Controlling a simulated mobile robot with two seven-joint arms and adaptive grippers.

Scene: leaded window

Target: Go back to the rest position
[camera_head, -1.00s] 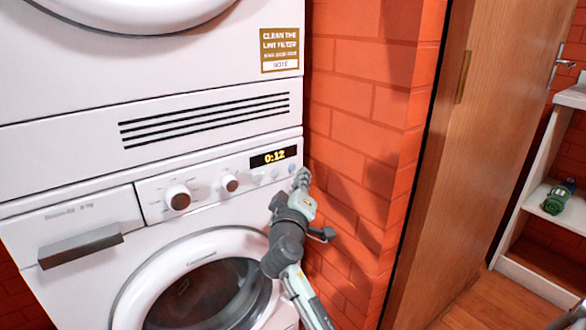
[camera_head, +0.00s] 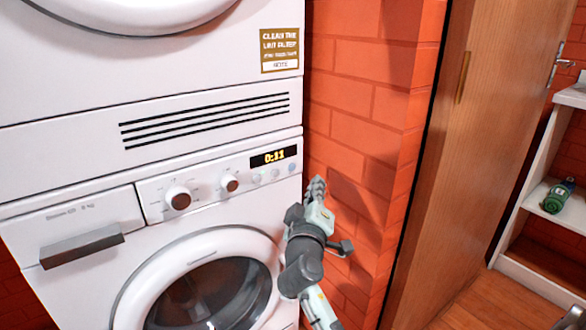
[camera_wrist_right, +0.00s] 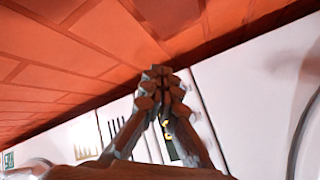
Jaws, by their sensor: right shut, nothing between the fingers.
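My right gripper (camera_head: 317,188) is shut and empty. In the head view it points up in front of the red brick wall, just right of the washing machine's control panel. It also shows in the right wrist view (camera_wrist_right: 161,72), its fingers together. The white washing machine (camera_head: 90,285) has a panel with two knobs, several small buttons and a display (camera_head: 273,157) reading 0:11. The gripper stands apart from the buttons in the picture.
A red brick wall (camera_head: 350,100) stands close beside and behind my right arm. Further right are a wooden door (camera_head: 480,150) and a white shelf (camera_head: 565,215) holding a green item (camera_head: 556,198). A second white appliance (camera_head: 60,80) sits above the washer.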

